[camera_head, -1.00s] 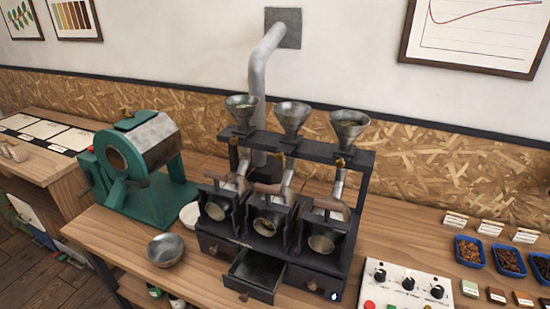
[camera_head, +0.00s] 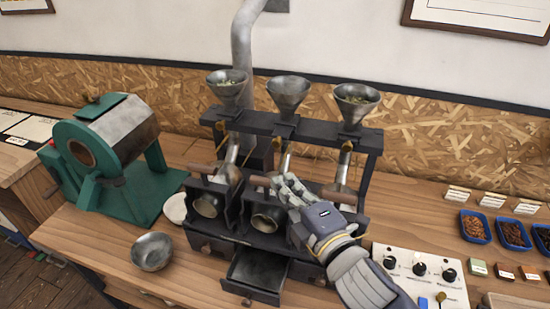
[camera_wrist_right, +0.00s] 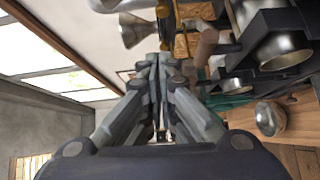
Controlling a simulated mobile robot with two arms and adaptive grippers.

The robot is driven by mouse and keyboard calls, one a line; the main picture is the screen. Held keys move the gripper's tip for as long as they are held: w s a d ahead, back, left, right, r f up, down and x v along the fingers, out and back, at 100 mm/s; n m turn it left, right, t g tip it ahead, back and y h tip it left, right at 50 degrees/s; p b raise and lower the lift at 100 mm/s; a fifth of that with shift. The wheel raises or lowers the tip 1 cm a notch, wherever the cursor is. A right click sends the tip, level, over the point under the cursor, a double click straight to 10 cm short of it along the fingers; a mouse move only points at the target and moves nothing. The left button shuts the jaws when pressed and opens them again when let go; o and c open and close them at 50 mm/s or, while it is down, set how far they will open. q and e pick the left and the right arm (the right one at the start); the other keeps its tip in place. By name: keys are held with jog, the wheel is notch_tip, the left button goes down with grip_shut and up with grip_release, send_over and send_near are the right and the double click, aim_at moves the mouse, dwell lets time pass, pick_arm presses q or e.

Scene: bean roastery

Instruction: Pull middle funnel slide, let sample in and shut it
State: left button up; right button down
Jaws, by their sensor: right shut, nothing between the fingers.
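The middle metal funnel (camera_head: 288,94) stands in the dark top rail of the sample roaster, with a small dark slide piece (camera_head: 286,129) below it. No beans show above its rim. A metal chute (camera_head: 286,160) runs down below the slide. My right gripper (camera_head: 284,184) is shut and empty, in front of the middle and right units and below the slide; it hides much of the right unit. In the right wrist view its closed fingertips (camera_wrist_right: 158,60) point toward brass-coloured and dark roaster parts. I cannot tell whether they touch anything. My left gripper is not in view.
The left funnel (camera_head: 228,88) and right funnel (camera_head: 355,102) hold greenish beans. An open drawer (camera_head: 257,272) juts out below the middle unit. A metal bowl (camera_head: 152,252) stands at front left. A white control panel (camera_head: 418,275) and blue bean trays (camera_head: 474,228) lie at right.

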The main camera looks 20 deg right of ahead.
aim_at(278, 143)
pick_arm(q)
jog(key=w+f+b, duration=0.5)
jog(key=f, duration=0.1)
pick_arm(e)
jog(key=w, duration=0.3)
jog(key=w+a, duration=0.1)
jog(key=w, duration=0.4)
jog(key=shift+w+a+f+p, duration=0.2)
jog(key=shift+w+f+p, duration=0.05)
jog(key=shift+w+p, duration=0.15)
jog(key=w+d, duration=0.1)
jog(key=w, duration=0.1)
jog(key=w+d+p, duration=0.1)
jog(key=w, duration=0.1)
jog(key=w+d+p, duration=0.1)
jog(key=w+d, duration=0.1)
jog(key=shift+d+f, duration=0.1)
jog(key=shift+f, duration=0.1)
jog(key=shift+w+d, duration=0.2)
jog(key=shift+w, duration=0.15)
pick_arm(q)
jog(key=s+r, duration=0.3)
pick_arm(e)
jog(key=shift+s, duration=0.1)
